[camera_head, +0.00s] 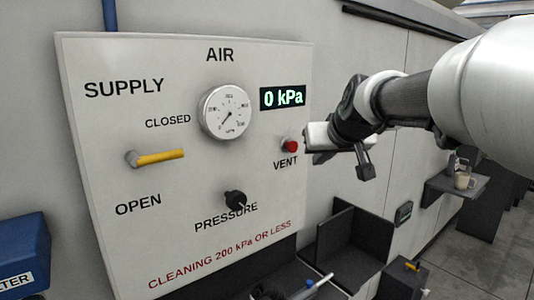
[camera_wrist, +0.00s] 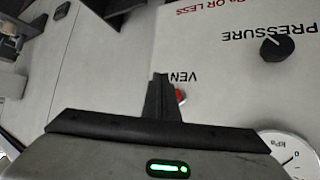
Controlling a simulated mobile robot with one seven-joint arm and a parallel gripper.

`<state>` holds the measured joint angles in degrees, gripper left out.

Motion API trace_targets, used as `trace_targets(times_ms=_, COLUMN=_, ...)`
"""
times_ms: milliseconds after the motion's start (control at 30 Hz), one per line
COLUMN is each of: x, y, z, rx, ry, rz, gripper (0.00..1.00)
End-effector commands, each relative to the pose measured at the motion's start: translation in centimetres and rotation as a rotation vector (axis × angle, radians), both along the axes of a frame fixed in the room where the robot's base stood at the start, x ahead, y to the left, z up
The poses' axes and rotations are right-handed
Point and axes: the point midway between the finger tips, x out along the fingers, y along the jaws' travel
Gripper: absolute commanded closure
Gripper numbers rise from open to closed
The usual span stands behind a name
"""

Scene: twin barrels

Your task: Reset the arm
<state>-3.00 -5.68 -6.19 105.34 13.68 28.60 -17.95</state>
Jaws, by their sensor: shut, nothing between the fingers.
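My arm reaches in from the right in the head view, and my gripper (camera_head: 308,141) is at the panel's right edge, close to the red vent button (camera_head: 291,146). In the wrist view the fingers of my gripper (camera_wrist: 159,80) are together and empty. They partly cover the vent button (camera_wrist: 180,96). I cannot tell whether the fingertips touch it. The white air panel (camera_head: 100,90) carries a yellow supply lever (camera_head: 160,158), a round gauge (camera_head: 226,111), a display (camera_head: 283,97) reading 0 kPa and a black pressure knob (camera_head: 235,200).
A blue box (camera_head: 22,250) is at the lower left. A dark open bin (camera_head: 355,238) stands below the panel at the right. A small shelf (camera_head: 452,188) with a cup (camera_head: 462,180) is on the wall at the right. Open floor (camera_head: 445,255) shows at the lower right.

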Motion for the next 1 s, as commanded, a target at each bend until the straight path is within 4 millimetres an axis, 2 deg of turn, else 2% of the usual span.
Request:
trace_targets(times_ms=33, x=-2.1, y=0.2, z=0.7, rx=0.006, ry=0.021, rz=0.001, gripper=1.0)
trace_targets(times_ms=67, x=-3.6, y=0.4, z=0.7, rx=0.009, ry=0.04, rz=0.002, gripper=1.0)
trace_targets(times_ms=133, x=-8.0, y=0.7, z=0.2, rx=0.018, ry=0.1, rz=-0.001, gripper=1.0)
trace_targets(times_ms=300, x=-19.1, y=1.1, z=-2.9, rx=0.016, ry=0.263, rz=-0.028, gripper=1.0)
trace_targets(times_ms=400, x=-24.3, y=1.0, z=-5.0, rx=0.003, ry=0.34, rz=-0.054, gripper=1.0)
trace_targets(times_ms=500, x=-27.8, y=0.7, z=-6.8, rx=-0.009, ry=0.394, rz=-0.078, gripper=1.0)
trace_targets(times_ms=600, x=-29.6, y=0.4, z=-7.8, rx=-0.018, ry=0.422, rz=-0.093, gripper=1.0)
trace_targets(times_ms=667, x=-30.0, y=0.4, z=-8.2, rx=-0.02, ry=0.43, rz=-0.097, gripper=1.0)
trace_targets(times_ms=1000, x=-30.0, y=0.4, z=-8.3, rx=-0.02, ry=0.43, rz=-0.097, gripper=1.0)
